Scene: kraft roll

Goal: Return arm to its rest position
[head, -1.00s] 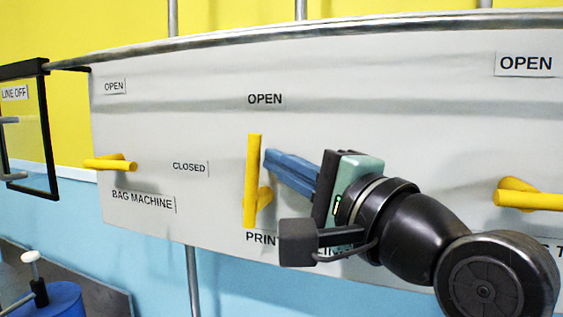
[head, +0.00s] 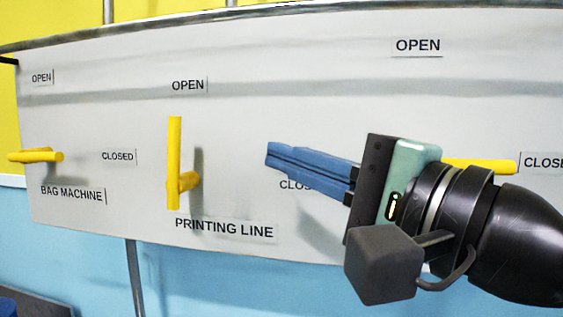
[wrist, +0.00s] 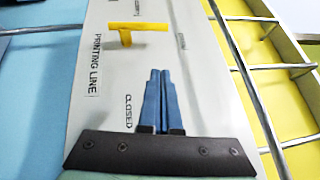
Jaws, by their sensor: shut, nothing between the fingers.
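My gripper (head: 268,153) is in front of the grey valve panel (head: 300,120), with its blue fingers shut together and nothing between them. In the head view it points left, right of the yellow PRINTING LINE handle (head: 174,160), and a gap shows between them. That handle stands upright, toward its OPEN label (head: 188,86). My gripper partly covers that valve's CLOSED label. In the wrist view the shut fingers (wrist: 160,72) point toward the same yellow handle (wrist: 138,28), apart from it.
The yellow BAG MACHINE handle (head: 35,156) lies level at the left. Another yellow handle (head: 480,166) lies level behind my gripper at the right, partly hidden, near a CLOSED label (head: 543,162). Grey pipes (wrist: 255,90) run beside the panel in the wrist view.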

